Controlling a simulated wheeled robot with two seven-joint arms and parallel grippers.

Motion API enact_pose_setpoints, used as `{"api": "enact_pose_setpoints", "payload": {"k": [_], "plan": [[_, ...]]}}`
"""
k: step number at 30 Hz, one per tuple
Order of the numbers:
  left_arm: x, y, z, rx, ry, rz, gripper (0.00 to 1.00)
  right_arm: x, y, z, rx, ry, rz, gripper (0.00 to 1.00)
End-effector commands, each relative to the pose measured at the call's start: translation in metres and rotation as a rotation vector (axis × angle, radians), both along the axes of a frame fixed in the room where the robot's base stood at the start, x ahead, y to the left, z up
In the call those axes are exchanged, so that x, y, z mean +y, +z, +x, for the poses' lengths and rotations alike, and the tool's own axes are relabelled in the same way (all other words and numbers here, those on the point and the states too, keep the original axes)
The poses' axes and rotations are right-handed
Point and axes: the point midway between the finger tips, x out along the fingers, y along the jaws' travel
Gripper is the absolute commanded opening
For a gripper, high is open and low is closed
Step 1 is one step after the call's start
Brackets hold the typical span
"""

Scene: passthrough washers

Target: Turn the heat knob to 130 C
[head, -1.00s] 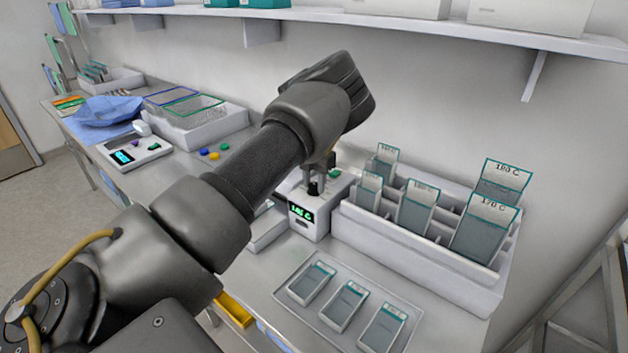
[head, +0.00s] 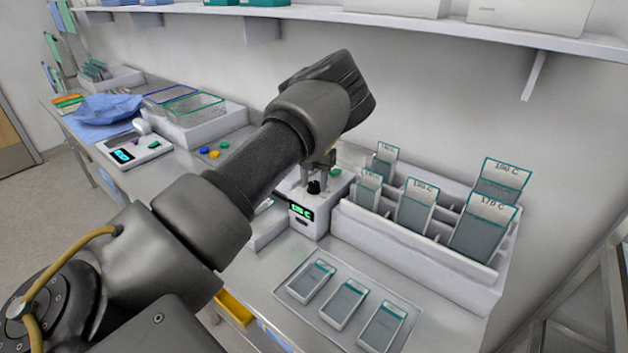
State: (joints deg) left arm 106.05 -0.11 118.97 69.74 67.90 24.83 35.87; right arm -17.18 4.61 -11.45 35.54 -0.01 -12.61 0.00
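The heat knob (head: 314,187) is a small black knob on top of a small white sealer unit (head: 308,222) right of the picture's middle. The unit's front has a green lit display (head: 301,212); its small digits are too blurred to read surely. My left arm reaches in from the lower left. Its gripper (head: 318,178) points down at the knob, with the fingers at the knob's top and seemingly shut on it. The wrist and forearm hide part of the fingers and the unit's back. My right gripper is not in view.
A white divided rack (head: 420,245) with labelled pouches stands close right of the unit. A tray (head: 300,301) with three pouches lies in front. Left are a white device (head: 135,150), coloured caps and a basket (head: 195,108). A shelf (head: 400,22) runs above.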

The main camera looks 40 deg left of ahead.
Motion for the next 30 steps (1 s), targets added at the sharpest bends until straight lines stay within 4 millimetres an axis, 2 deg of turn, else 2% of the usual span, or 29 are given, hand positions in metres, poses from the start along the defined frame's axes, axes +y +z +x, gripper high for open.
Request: {"api": "enact_pose_setpoints", "payload": {"k": [1, 3, 14, 17, 23, 30], "plan": [[0.0, 0.0, 0.0, 0.0, 0.0, 0.0, 0.48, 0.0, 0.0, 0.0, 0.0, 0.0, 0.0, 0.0], [0.0, 0.0, 0.0, 0.0, 0.0, 0.0, 0.56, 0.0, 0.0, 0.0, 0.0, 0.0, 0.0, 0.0], [0.0, 0.005, 0.001, -0.002, 0.0, 0.001, 0.56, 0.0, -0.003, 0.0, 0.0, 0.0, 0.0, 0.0], [0.0, 0.017, 0.001, -0.002, 0.0, 0.001, 0.56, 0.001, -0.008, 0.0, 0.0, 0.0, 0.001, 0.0], [0.0, 0.057, 0.001, -0.005, -0.001, 0.0, 0.56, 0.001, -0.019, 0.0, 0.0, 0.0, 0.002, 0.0], [0.0, 0.096, 0.001, -0.002, -0.001, 0.0, 0.56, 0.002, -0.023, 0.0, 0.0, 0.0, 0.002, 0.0]]}}
